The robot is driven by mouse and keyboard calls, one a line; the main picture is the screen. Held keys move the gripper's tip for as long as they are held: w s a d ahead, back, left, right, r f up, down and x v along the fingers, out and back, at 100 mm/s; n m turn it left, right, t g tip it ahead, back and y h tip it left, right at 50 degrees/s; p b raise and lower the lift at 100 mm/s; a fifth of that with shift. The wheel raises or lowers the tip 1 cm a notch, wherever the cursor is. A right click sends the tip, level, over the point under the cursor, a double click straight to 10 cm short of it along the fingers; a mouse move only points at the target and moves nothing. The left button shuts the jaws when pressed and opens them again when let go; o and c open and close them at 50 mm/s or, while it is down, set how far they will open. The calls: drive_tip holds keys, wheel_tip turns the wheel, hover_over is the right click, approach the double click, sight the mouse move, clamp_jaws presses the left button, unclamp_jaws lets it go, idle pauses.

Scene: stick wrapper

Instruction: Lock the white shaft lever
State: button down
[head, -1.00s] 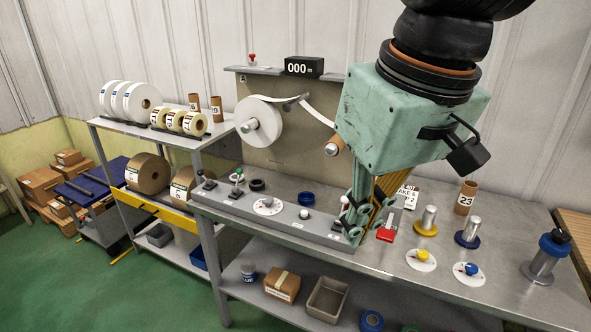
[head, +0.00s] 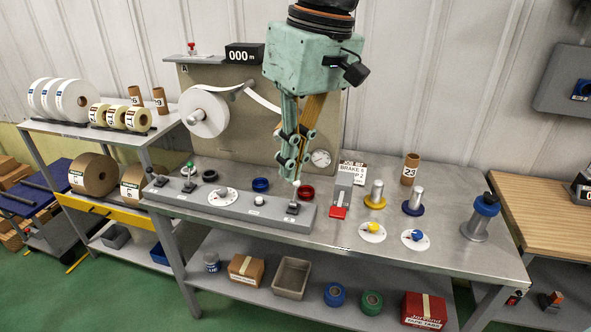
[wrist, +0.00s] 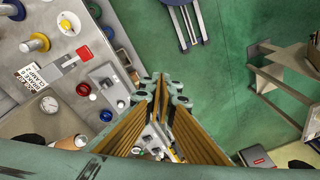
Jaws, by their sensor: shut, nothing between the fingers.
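A round white plate with a white knob and red mark (head: 223,197) sits on the grey control strip (head: 240,207), below the white roll; it looks like the white shaft lever. Its exact lock position is too small to read. My gripper (head: 295,182) points down above the right end of the strip, to the right of this knob and apart from it. Its fingers are together and empty. A small lever on a black base (head: 293,208) stands just below the fingertips; any contact is unclear. The wrist view also shows my gripper (wrist: 158,88) with its fingers together.
A green-knobbed lever (head: 188,180) and a white button (head: 258,201) flank the white knob. A red-handled switch (head: 338,212), yellow shaft (head: 376,195) and blue shaft (head: 414,203) stand to the right. The white roll (head: 205,114) hangs behind the strip.

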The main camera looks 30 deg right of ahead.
drive_tip(key=w+d+f+n+g+y+p, duration=0.15)
drive_tip(key=w+d+f+p, duration=0.25)
drive_tip(key=w+d, duration=0.65)
drive_tip(key=w+d+f+n+y+p, duration=0.3)
drive_tip(key=w+d+f+p, duration=0.15)
drive_tip(key=w+d, duration=0.6)
drive_tip(key=w+d+f+n+y+p, duration=0.1)
drive_tip(key=w+d+f+y+p, duration=0.1)
drive_tip(key=w+d+f+p, duration=0.2)
drive_tip(key=shift+w+d+f+t, duration=0.35)
drive_tip(key=shift+w+d+f, duration=1.6)
drive_tip(key=shift+f, duration=0.75)
drive_tip(key=shift+s, duration=0.15)
drive_tip(key=shift+f, duration=0.1)
approach(295, 193)
drive_tip(key=shift+w+a+f+p, duration=0.2)
drive_tip(key=shift+w+a+f, duration=0.1)
drive_tip(key=shift+w+f, duration=0.6)
drive_tip(key=shift+w+a+f+p, duration=0.15)
drive_tip(key=shift+w+a+f, duration=0.15)
drive_tip(key=shift+w+f, duration=0.6)
